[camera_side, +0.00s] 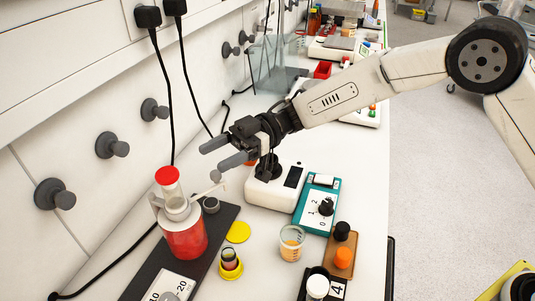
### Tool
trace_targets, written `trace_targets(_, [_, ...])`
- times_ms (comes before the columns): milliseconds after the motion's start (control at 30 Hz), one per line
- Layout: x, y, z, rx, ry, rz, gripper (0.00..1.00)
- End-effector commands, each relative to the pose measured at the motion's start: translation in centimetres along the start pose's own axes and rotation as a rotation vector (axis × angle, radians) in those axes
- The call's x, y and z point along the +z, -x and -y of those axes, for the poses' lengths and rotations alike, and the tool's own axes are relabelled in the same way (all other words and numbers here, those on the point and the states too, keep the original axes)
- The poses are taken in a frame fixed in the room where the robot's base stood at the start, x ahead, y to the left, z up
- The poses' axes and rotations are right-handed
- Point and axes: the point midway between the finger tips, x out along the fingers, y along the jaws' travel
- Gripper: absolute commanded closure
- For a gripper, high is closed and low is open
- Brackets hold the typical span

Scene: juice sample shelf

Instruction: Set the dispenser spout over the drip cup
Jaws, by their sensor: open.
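The dispenser (185,232) is a bottle of red liquid with a clear upper part and a red cap. It stands upright on a dark base plate (140,285). Its thin pale spout (206,191) points right and slightly toward the back. A small grey cup (211,206), which looks like the drip cup, stands on the plate right of the bottle. The spout passes near or above it in this view; exact alignment cannot be told. My gripper (217,153) is open and empty, its two grey fingers pointing left, above and behind the spout tip, seemingly apart from it.
A white device (272,190) and a teal device (317,205) are below my arm. Black cables hang along the wall at left.

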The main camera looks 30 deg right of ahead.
Motion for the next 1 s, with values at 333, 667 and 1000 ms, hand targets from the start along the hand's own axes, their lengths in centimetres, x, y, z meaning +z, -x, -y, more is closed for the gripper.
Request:
trace_targets(333, [-2.0,1.0,3.2,0.001,0.001,0.0,0.3])
trace_targets(667, [-3.6,2.1,6.6,0.001,0.001,0.0,0.3])
trace_targets(1000, [-4.6,2.8,8.9,0.0,0.001,0.0,0.3])
